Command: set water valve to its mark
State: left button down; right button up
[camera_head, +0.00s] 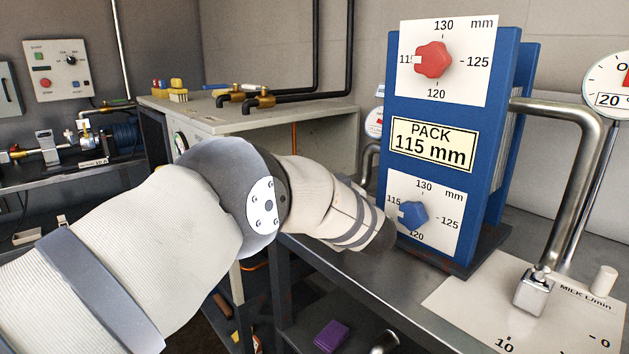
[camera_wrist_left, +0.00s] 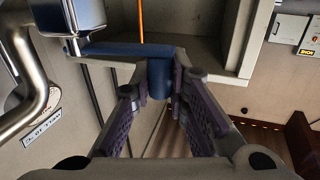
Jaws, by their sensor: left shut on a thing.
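In the left wrist view, a blue lever (camera_wrist_left: 115,49) runs sideways from a shiny metal block (camera_wrist_left: 85,14) at the upper left to an upright blue grip. My left gripper (camera_wrist_left: 162,82) has its purple-padded fingers on either side of that blue grip and is shut on it. I take this lever to be the water valve handle, but no water label is readable. In the head view my left arm reaches from the left toward the blue plate pack; its gripper, the blue lever and its mark are hidden. My right gripper is in neither view.
A blue plate pack (camera_head: 435,145) with a red knob (camera_head: 433,59) and a blue knob (camera_head: 412,214) stands on the metal bench. The milk plate (camera_head: 560,310), with its metal valve and bent pipe (camera_head: 590,165), lies at right. A grey cabinet (camera_head: 250,120) stands behind my arm.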

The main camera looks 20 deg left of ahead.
pick_arm(q)
jog(key=c, duration=1.5)
grip_release()
jog(key=shift+c, duration=0.2)
jog(key=v, duration=1.2)
jog(key=shift+c, duration=0.2)
